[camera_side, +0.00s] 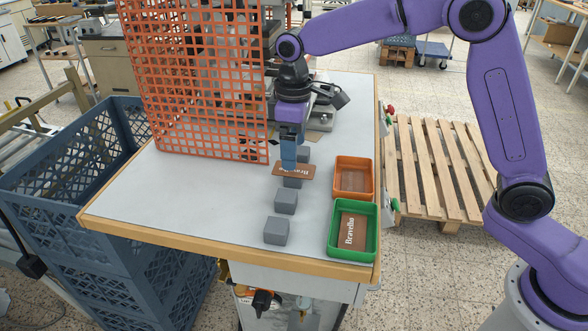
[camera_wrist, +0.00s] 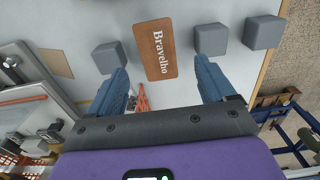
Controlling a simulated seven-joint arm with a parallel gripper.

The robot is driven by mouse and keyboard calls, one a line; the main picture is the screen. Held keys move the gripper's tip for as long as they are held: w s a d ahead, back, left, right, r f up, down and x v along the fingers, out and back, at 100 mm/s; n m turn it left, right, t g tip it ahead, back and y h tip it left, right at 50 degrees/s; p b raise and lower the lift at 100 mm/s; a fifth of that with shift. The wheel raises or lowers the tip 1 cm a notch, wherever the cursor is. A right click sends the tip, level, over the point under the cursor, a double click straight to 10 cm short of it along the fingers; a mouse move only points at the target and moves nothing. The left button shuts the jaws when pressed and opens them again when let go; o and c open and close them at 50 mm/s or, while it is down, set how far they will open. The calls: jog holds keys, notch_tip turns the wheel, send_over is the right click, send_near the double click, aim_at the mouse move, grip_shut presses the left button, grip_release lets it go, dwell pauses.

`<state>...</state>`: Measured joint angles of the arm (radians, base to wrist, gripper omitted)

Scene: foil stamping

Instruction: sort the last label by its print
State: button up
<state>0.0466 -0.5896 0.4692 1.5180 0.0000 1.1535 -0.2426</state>
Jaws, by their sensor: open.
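The brown label (camera_wrist: 155,62) with white print reading "Bravelho" lies face up between grey blocks in the wrist view. It also shows in the side view (camera_side: 303,172), partly hidden by a finger. My gripper (camera_wrist: 161,70) is open, with one finger on each side of the label and a gap to it. In the side view my gripper (camera_side: 289,166) points down at the label. I cannot tell what the label rests on. A green tray (camera_side: 333,244) at the front right holds a brown label (camera_side: 350,231), also printed "Bravelho". An orange tray (camera_side: 370,160) stands behind it; its brown inside shows no readable print.
Grey blocks stand in a row on the white table (camera_side: 190,195), two of them (camera_side: 285,200) (camera_side: 276,231) in front of the label. An orange mesh guard (camera_side: 200,80) rises at the left rear. A machine (camera_side: 322,115) stands behind my gripper. The table's left front is clear.

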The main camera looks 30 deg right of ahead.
jog(key=shift+d+f, duration=0.1)
jog(key=shift+f, duration=1.85)
jog(key=c, duration=1.1)
jog(key=shift+w+r, duration=0.1)
